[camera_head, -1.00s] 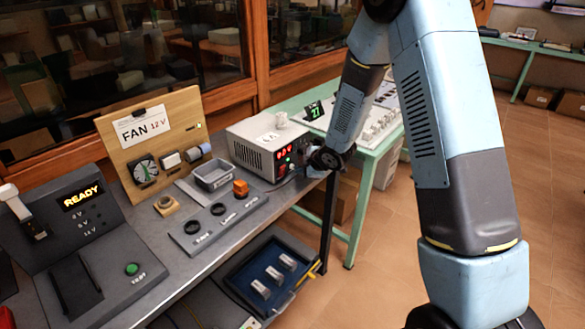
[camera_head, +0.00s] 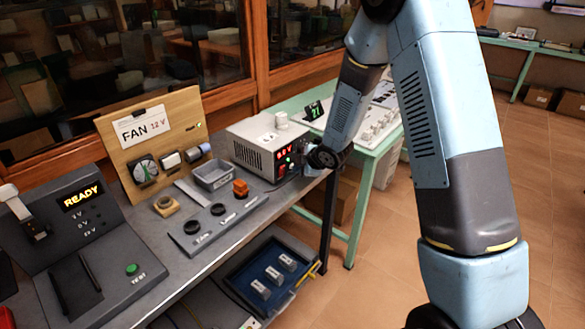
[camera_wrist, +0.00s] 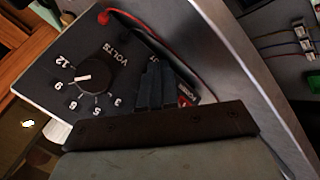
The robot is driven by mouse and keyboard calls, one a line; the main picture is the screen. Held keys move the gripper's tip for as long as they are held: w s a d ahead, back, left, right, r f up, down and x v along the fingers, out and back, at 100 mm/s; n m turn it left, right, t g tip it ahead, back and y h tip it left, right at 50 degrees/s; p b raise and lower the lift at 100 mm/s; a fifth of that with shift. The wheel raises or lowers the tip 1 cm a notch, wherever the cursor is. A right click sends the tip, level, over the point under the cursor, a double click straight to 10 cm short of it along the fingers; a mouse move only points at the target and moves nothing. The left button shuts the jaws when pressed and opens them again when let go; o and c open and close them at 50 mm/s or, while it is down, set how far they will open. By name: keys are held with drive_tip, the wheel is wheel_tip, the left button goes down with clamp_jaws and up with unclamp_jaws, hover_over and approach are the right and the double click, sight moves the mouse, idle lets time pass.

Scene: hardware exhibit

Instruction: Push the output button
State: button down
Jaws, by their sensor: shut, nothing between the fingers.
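The grey power supply box (camera_head: 262,147) stands on the bench with its front panel facing right, towards my gripper. The head view shows my gripper (camera_head: 306,163) close to the panel; contact cannot be told. A partly covered red power switch (camera_wrist: 184,101) is beside the fingers. The output button is not clearly visible; the fingers cover that part of the panel.
A red cable (camera_wrist: 165,42) runs from the panel. The fan board (camera_head: 152,140), a grey tray (camera_head: 213,175) and an orange block (camera_head: 240,187) are left of the supply. A green table (camera_head: 357,163) stands behind my forearm. Open floor lies to the right.

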idle(0.4)
drive_tip(key=shift+s+d, duration=0.3)
drive_tip(key=shift+d, duration=0.1)
drive_tip(key=shift+s+d, duration=0.95)
drive_tip(key=shift+d, duration=0.25)
drive_tip(key=shift+s+d, duration=0.9)
drive_tip(key=shift+d, duration=0.25)
idle(0.8)
